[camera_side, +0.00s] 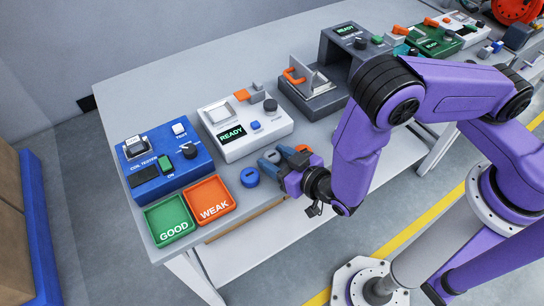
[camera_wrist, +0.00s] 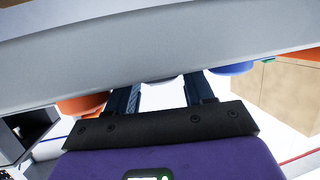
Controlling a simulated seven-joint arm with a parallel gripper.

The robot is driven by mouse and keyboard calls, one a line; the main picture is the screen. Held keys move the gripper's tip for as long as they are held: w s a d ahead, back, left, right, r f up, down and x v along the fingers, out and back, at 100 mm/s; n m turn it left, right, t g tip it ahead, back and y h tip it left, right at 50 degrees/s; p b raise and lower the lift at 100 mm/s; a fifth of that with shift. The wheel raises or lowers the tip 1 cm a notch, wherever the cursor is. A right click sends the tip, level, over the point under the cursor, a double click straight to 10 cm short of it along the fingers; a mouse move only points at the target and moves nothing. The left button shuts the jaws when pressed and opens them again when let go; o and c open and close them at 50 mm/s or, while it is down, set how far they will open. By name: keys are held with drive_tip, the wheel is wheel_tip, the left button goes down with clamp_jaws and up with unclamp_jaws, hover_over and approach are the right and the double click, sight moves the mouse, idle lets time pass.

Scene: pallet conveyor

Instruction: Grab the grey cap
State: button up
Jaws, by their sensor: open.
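My gripper (camera_side: 272,157) is open, low over the front part of the table, with its two blue-grey fingers pointing toward the machines. The grey cap (camera_wrist: 163,79) shows in the wrist view only as a small greyish edge between and just beyond the fingers, under the pale table-like surface. In the side view it sits between the fingertips and is mostly hidden by them. I cannot tell whether the fingers touch it. A blue cap (camera_side: 250,177) stands to the left of the gripper, and an orange cap (camera_side: 303,149) is to its right, partly hidden.
A green GOOD tray (camera_side: 148,216) and an orange WEAK tray (camera_side: 190,199) sit at the table's front left. Behind are a blue coil tester (camera_side: 163,160), a white READY unit (camera_side: 270,132) and a dark clamp fixture (camera_side: 312,98). The table's front edge is close to the gripper.

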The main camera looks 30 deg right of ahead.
drive_tip(key=c, duration=0.7)
drive_tip(key=shift+r, duration=0.75)
drive_tip(key=s+d+r, duration=0.8)
drive_tip(key=s+r, duration=0.3)
drive_tip(key=shift+d+r, duration=0.25)
